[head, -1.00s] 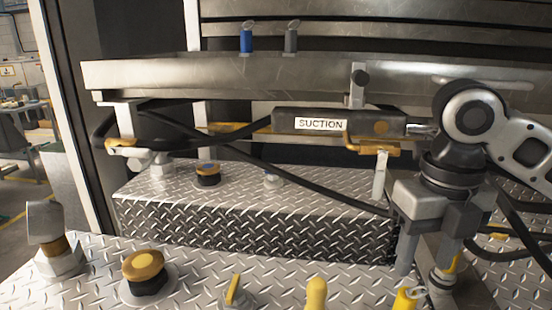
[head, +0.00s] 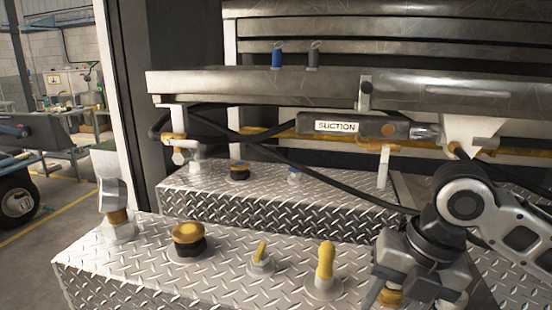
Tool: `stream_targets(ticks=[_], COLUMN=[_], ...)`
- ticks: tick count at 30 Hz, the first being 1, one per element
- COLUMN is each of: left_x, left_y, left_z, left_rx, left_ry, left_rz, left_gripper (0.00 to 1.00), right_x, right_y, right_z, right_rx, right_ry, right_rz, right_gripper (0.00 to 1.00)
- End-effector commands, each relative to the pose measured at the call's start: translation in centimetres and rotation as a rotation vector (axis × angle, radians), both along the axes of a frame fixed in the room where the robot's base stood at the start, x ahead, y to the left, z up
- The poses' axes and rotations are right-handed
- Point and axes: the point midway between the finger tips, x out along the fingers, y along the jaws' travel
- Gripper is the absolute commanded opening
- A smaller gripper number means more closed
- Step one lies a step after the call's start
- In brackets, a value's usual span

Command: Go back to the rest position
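My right gripper (head: 412,284) is at the lower right of the head view, pointing down over the right part of the front diamond-plate deck. Its fingers overlap a yellow-based fitting there, and I cannot tell whether they touch it or how far apart they are. My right arm comes in from the right edge. My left gripper is not in view.
A black suction handle (head: 350,126) labelled SUCTION hangs under the steel rail (head: 230,84). On the front deck (head: 150,262) stand a yellow-topped knob (head: 187,233), a small yellow lever (head: 260,250), a yellow handle (head: 325,262) and a metal fitting (head: 112,195). The workshop floor lies open at left.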

Motion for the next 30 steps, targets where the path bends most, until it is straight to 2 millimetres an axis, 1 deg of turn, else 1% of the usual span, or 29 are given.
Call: stream_targets(ticks=[1, 5, 8, 9, 11, 12, 14, 15, 17, 18, 20, 21, 23, 24, 27, 30], left_x=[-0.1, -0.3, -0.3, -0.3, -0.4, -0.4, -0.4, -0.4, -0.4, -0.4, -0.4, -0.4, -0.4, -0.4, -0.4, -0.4], left_y=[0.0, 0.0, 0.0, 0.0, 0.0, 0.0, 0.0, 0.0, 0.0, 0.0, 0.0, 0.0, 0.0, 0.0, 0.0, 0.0], left_z=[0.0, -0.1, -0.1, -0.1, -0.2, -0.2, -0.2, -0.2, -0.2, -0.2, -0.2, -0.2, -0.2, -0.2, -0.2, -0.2], left_rx=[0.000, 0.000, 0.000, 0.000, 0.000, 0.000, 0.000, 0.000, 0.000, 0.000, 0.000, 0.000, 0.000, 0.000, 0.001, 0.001], left_ry=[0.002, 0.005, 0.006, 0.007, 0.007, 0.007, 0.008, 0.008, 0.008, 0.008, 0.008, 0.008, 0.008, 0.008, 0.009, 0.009], left_rz=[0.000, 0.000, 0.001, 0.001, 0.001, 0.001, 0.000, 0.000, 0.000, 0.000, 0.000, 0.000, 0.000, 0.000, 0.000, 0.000], left_gripper=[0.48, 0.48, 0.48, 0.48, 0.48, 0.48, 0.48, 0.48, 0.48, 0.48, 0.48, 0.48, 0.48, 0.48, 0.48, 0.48], right_x=[0.1, 0.6, 0.8, 0.8, 0.8, 0.8, 0.5, 0.4, -0.1, -0.5, -1.3, -2.0, -3.2, -4.2, -6.5, -8.5], right_y=[1.1, 4.2, 7.0, 8.1, 9.5, 10.2, 10.9, 11.1, 11.1, 10.8, 10.1, 9.5, 8.3, 7.4, 5.3, 3.7], right_z=[-1.3, -4.3, -7.1, -8.3, -9.9, -11.0, -12.5, -13.5, -15.0, -16.0, -17.6, -18.7, -20.3, -21.2, -23.1, -24.2], right_rx=[0.044, 0.183, 0.338, 0.409, 0.516, 0.585, 0.683, 0.747, 0.838, 0.897, 0.978, 1.028, 1.095, 1.134, 1.211, 1.262], right_ry=[0.008, 0.019, 0.053, 0.074, 0.110, 0.136, 0.179, 0.208, 0.252, 0.280, 0.314, 0.333, 0.355, 0.361, 0.364, 0.356], right_rz=[-0.048, -0.225, -0.428, -0.527, -0.682, -0.786, -0.948, -1.056, -1.221, -1.333, -1.499, -1.607, -1.759, -1.851, -2.037, -2.156], right_gripper=[0.48, 0.48, 0.48, 0.48, 0.48, 0.48, 0.48, 0.48, 0.48, 0.48, 0.48, 0.48, 0.48, 0.48, 0.48, 0.48])
